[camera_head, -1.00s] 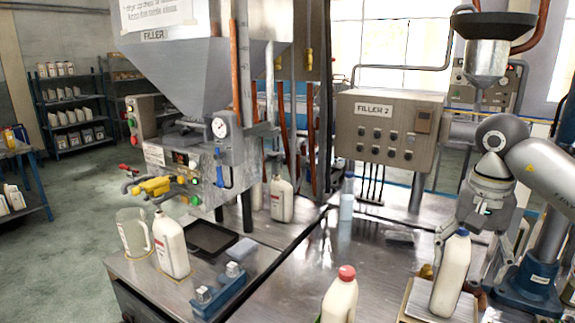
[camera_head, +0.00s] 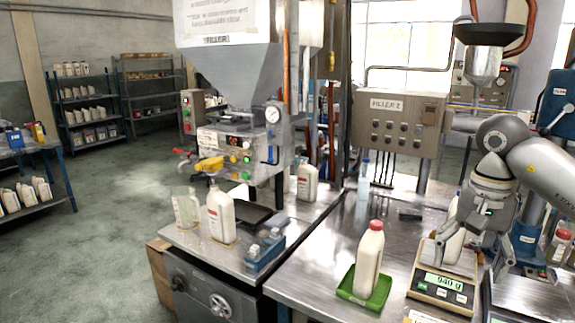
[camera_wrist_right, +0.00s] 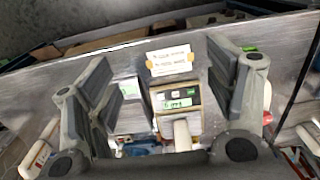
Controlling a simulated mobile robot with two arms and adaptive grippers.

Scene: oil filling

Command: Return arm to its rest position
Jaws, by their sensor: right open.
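My right gripper (camera_head: 471,258) comes in from the right and is open over the scale. A white bottle (camera_head: 453,246) stands upright on the scale (camera_head: 441,290), partly hidden behind the gripper. The scale display appears to read 940 g. In the right wrist view, my open gripper (camera_wrist_right: 168,92) has its two fingers wide apart, with the scale (camera_wrist_right: 178,98) and part of the white bottle (camera_wrist_right: 182,134) between them in the picture. I cannot tell whether either finger touches the bottle. My left gripper is out of view.
A red-capped bottle (camera_head: 369,256) stands in a green tray (camera_head: 364,288) left of the scale. The FILLER 2 box (camera_head: 398,124) and a funnel (camera_head: 487,50) are behind. A blue stand (camera_head: 557,105) is at right. The filler hopper (camera_head: 236,75) stands at left.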

